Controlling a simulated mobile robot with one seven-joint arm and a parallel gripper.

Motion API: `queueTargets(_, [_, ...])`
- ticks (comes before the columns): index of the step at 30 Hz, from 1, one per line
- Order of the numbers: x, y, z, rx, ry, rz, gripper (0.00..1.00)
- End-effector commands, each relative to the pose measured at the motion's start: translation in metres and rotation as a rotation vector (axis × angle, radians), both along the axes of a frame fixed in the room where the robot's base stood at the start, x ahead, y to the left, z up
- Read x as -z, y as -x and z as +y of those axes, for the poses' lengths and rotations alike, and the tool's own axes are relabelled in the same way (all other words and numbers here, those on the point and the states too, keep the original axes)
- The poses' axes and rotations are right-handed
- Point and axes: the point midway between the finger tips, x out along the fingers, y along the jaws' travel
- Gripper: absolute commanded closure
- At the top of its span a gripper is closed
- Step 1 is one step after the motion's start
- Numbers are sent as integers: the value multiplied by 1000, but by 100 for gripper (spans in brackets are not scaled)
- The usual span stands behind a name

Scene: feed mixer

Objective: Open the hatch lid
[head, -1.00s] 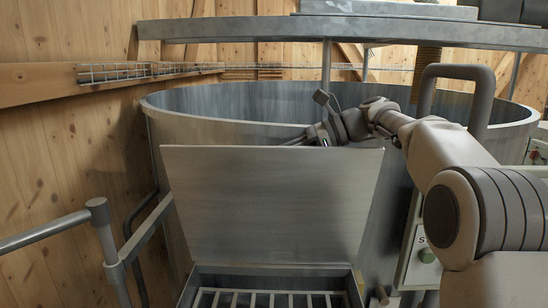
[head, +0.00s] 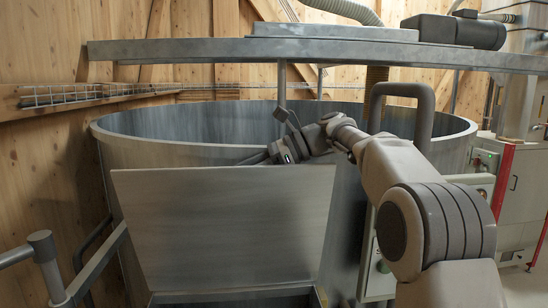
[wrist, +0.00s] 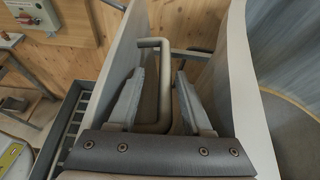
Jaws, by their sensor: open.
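The hatch lid (head: 225,230) is a flat grey metal panel. It stands raised in front of the round mixer tub, leaning back slightly, above the hatch opening at the bottom of the head view. My gripper (head: 258,158) is behind the lid's top edge, which hides part of it. In the wrist view my gripper (wrist: 160,74) is open, its two fingers on either side of a bent grey handle bar (wrist: 166,95). The lid (wrist: 113,75) is left of the fingers there. I cannot tell whether the fingers touch the bar.
The mixer tub (head: 395,145) stands close behind the lid, and its wall (wrist: 248,70) is right of my gripper. A metal beam (head: 190,50) crosses above. A railing (head: 42,250) is at the left. A grille (wrist: 72,120) shows at the hatch. A red-edged cabinet (head: 520,200) stands at the right.

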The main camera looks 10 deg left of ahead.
Motion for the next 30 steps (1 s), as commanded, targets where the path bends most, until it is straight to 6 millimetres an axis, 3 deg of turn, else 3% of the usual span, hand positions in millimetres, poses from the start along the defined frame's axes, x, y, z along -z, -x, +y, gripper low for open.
queueTargets(13, [-39, -20, -93, 4, 0, -4, 50])
queueTargets(19, [-50, -25, -117, 2, -1, -3, 50])
queueTargets(30, [-60, -29, -136, -2, -1, -2, 50])
